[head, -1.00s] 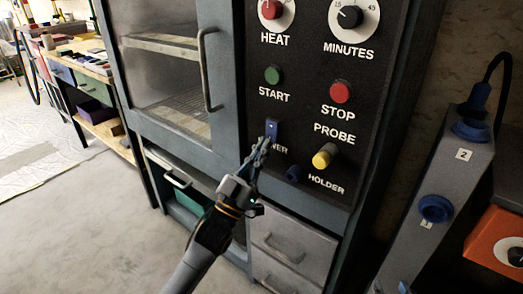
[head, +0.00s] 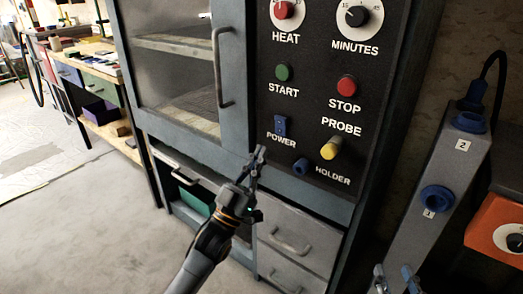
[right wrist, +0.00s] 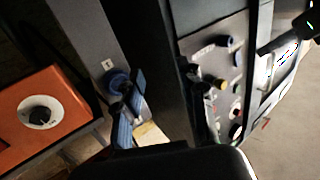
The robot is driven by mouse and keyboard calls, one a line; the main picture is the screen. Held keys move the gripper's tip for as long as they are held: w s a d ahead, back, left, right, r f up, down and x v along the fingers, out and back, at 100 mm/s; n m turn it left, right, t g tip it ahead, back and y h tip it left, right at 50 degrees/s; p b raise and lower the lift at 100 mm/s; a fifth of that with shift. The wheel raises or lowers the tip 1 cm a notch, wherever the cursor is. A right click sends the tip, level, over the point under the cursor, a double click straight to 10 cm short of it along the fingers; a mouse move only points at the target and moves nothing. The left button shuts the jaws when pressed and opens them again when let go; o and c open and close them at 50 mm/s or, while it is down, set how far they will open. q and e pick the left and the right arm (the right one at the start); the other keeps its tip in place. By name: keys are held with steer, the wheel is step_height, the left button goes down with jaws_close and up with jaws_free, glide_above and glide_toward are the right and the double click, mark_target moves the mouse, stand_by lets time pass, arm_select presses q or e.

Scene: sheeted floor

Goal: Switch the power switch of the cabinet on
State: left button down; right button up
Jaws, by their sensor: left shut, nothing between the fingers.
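The power switch (head: 280,126) is a small blue rocker above the POWER label on the cabinet's black control panel (head: 312,112). Its on or off position is too small to tell. My left gripper (head: 259,154) is shut and empty, below and left of the switch, clear of it in the picture and near the panel's lower edge. The POWER label is uncovered. My right gripper (head: 396,276) shows only its fingertips at the bottom right of the head view; they look apart and empty. Its blue fingers also show in the right wrist view (right wrist: 130,108).
The panel also has a green START button (head: 283,72), a red STOP button (head: 347,86), a yellow probe (head: 331,147), a blue holder socket (head: 300,168) and dials. A grey unit with blue sockets (head: 437,198) and an orange box (head: 500,235) stand to the right.

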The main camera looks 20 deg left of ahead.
arm_select(q)
steer(key=s+a+f, duration=0.1)
steer(key=s+f, duration=0.3)
steer(key=f, duration=0.3)
steer(key=shift+s+a, duration=0.15)
steer(key=shift+a, duration=0.2)
arm_select(e)
steer(key=shift+w+d+f+g, duration=0.2)
steer(key=shift+f+g, duration=0.15)
steer(key=shift+f, duration=0.25)
steer(key=shift+w+d+f+g, duration=0.15)
steer(key=shift+f+g, duration=0.2)
steer(key=shift+f, duration=0.2)
steer(key=shift+s, duration=0.1)
arm_select(q)
steer(key=shift+d+f, duration=0.1)
arm_select(e)
steer(key=shift+a, duration=0.1)
